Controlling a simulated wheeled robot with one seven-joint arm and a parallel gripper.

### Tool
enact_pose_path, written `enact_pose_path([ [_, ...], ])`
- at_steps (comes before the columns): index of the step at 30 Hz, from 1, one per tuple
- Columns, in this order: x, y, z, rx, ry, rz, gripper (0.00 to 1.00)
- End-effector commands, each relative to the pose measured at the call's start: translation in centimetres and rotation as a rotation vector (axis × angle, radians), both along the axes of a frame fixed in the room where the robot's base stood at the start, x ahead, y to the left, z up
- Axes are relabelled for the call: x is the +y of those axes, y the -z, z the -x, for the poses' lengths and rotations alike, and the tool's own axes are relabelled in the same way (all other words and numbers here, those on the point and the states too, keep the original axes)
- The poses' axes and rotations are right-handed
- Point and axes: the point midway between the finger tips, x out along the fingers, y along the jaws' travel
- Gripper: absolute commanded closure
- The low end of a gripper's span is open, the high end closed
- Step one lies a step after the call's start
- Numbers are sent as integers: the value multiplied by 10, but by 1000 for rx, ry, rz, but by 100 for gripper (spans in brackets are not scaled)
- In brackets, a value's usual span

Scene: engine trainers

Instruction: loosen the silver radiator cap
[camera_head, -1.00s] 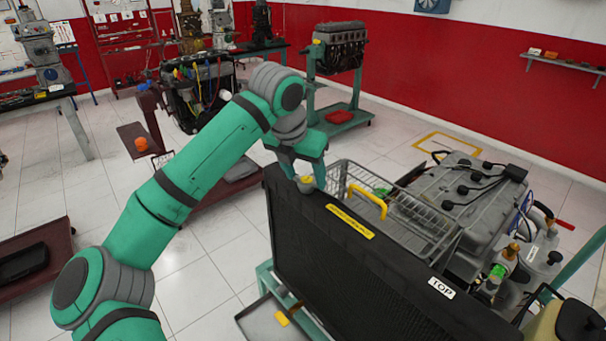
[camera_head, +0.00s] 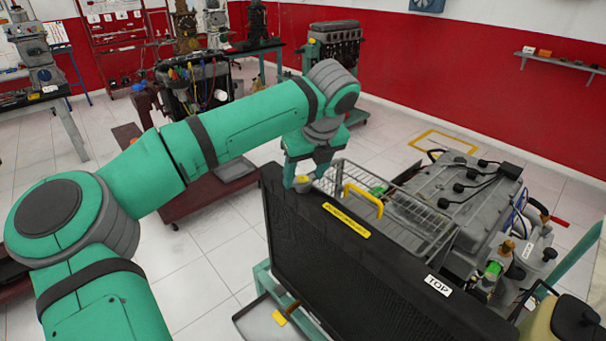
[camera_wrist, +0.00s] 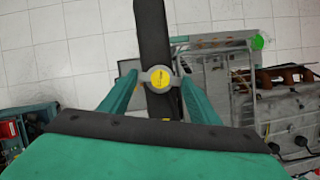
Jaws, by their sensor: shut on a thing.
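The silver radiator cap (camera_head: 302,183) with a yellow centre sits on the left end of the top of the black radiator (camera_head: 310,225). In the wrist view the cap (camera_wrist: 158,78) shows as a grey ring with side ears around a yellow disc. My gripper (camera_head: 302,172) points down from above and is shut on the cap. In the wrist view its two green fingers (camera_wrist: 159,86) reach the cap from both sides. The fingertips' exact contact is small and partly hidden in the head view.
A wire basket (camera_head: 410,222) and yellow handle (camera_head: 362,198) stand right behind the radiator. The grey engine (camera_head: 460,205) with hoses is farther right. A yellow label (camera_head: 346,220) lies on the radiator top. Open tiled floor (camera_head: 215,240) is at the left.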

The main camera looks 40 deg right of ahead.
Motion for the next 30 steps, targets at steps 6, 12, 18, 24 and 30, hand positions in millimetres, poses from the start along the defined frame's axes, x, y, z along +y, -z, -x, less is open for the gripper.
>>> enact_pose_path([
  [6, -1, -2, -2, -5, -152, 1, 66],
  [12, -3, -2, -1, -4, -236, 0, 66],
  [18, -4, -1, -1, -3, -277, 2, 66],
  [24, -3, -1, -1, -2, -288, 2, 66],
  [30, -2, -1, -1, -1, -289, 3, 66],
])
